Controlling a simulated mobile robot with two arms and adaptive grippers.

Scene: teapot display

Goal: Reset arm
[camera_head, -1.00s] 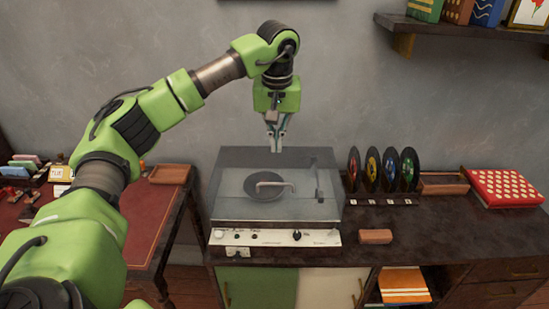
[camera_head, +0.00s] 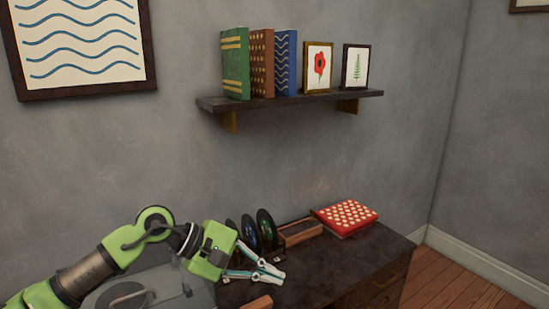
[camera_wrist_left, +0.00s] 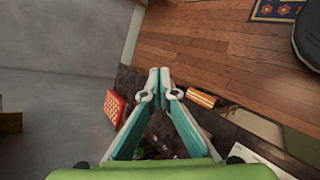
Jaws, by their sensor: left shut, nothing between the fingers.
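My left arm comes in from the lower left in the head view, with its green links bent. My left gripper (camera_head: 279,269) points to the right, in front of the black records on the dark cabinet. Its two fingertips are together and nothing is between them. The fingers also show in the left wrist view (camera_wrist_left: 159,72), meeting at the tips, with floor and furniture beyond them. My right gripper is in neither view.
The record player (camera_head: 125,293) is partly cut off at the lower left. Black records (camera_head: 267,229), a brown tray (camera_head: 300,232) and a red dotted box (camera_head: 345,217) are on the cabinet (camera_head: 345,262). A wall shelf (camera_head: 290,100) holds books and framed pictures. Air right of the gripper is clear.

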